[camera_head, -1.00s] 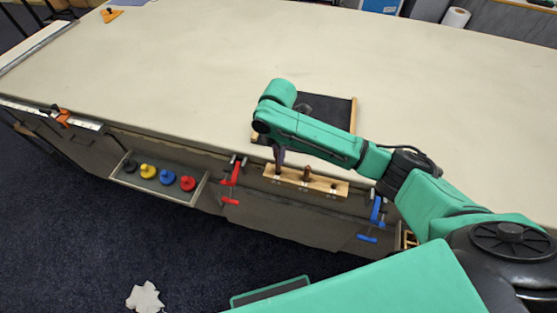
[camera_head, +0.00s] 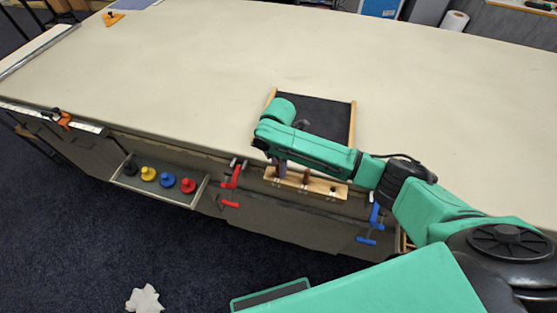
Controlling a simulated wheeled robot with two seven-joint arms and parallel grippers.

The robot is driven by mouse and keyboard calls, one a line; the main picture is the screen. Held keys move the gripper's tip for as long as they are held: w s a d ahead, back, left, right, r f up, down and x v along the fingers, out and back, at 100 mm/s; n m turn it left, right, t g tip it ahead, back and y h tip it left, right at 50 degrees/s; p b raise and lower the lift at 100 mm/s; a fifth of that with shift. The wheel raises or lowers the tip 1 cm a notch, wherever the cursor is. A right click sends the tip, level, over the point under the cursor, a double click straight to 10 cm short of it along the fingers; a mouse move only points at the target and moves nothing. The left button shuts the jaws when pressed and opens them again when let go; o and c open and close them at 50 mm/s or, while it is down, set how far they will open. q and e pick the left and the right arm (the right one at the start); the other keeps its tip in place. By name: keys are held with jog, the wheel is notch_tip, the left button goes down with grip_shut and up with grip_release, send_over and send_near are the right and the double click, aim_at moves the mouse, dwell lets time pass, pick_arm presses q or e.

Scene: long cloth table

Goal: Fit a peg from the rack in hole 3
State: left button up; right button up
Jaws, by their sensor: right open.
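A pale wooden block (camera_head: 322,188) with small marks on its front is fixed along the table's near edge. A brown peg (camera_head: 306,174) stands upright near its middle. My right gripper (camera_head: 278,170) is open and points down at the left end of the block, close to its top. Whether a peg stands between its fingers is too small and hidden to tell. The marks are too small to read, so I cannot tell which hole is 3. My left gripper is not in view.
A black tray (camera_head: 330,112) with wooden sides lies behind the block, partly under my right arm. Red (camera_head: 231,180) and blue (camera_head: 376,216) clamps flank the block. A side shelf (camera_head: 137,185) holds several coloured knobbed pieces. The table (camera_head: 200,70) is mostly clear.

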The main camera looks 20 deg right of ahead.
notch_tip(320, 180, up, 12)
jog(key=b, duration=0.1)
jog(key=shift+b, duration=0.35)
jog(key=shift+f, duration=0.15)
